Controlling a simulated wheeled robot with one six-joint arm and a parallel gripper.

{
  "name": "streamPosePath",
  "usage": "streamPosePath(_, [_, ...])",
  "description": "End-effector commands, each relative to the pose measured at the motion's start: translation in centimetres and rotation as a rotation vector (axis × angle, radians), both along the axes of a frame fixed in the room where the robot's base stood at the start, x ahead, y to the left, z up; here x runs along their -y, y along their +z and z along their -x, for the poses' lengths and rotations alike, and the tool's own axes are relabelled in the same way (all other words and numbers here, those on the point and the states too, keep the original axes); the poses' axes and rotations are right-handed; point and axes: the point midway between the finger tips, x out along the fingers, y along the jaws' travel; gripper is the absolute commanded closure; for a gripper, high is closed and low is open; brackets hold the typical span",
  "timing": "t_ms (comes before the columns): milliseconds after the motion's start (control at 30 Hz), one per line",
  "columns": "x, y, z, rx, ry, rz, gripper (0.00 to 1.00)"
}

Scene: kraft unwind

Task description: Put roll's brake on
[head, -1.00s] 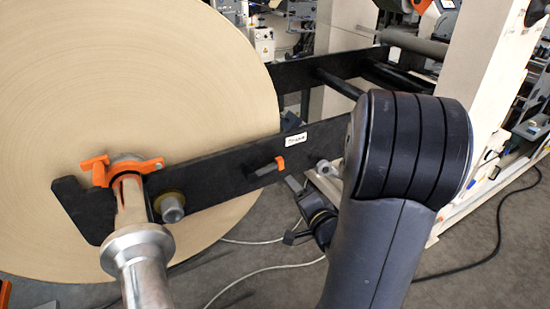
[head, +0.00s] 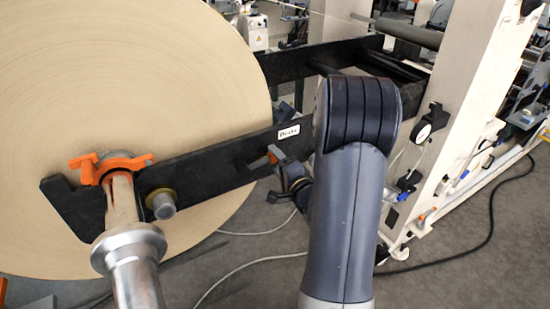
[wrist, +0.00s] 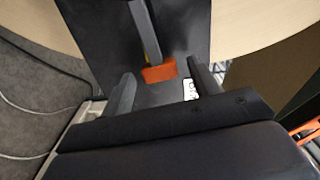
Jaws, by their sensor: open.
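The brake lever is a short grey bar with an orange end (head: 271,159), on the black side arm below the white "Brake" label (head: 288,132). In the wrist view its grey bar (wrist: 144,28) runs down to the orange end (wrist: 158,71). My gripper (wrist: 163,82) is open, with one finger on each side of the orange end in that picture. I cannot tell whether either finger touches it. In the head view my gripper (head: 278,165) is at the lever and partly covers it. The big kraft roll (head: 120,70) stands behind the side arm.
A metal shaft (head: 132,250) with an orange latch (head: 105,165) sticks out from the roll's centre. A round knob (head: 162,203) is beside it. A cream machine post (head: 475,110) stands at right. Cables lie on the grey floor.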

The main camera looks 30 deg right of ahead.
Motion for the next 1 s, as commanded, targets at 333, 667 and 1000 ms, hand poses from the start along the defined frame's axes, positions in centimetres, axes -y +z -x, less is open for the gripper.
streamPosePath(333, [-0.06, -0.03, -1.14, -0.001, 0.000, 0.000, 0.42])
streamPosePath(667, [-0.07, -0.01, -1.11, 0.000, 0.000, 0.000, 0.61])
streamPosePath(1000, [-0.08, -0.01, -1.11, -0.001, 0.000, 0.000, 0.89])
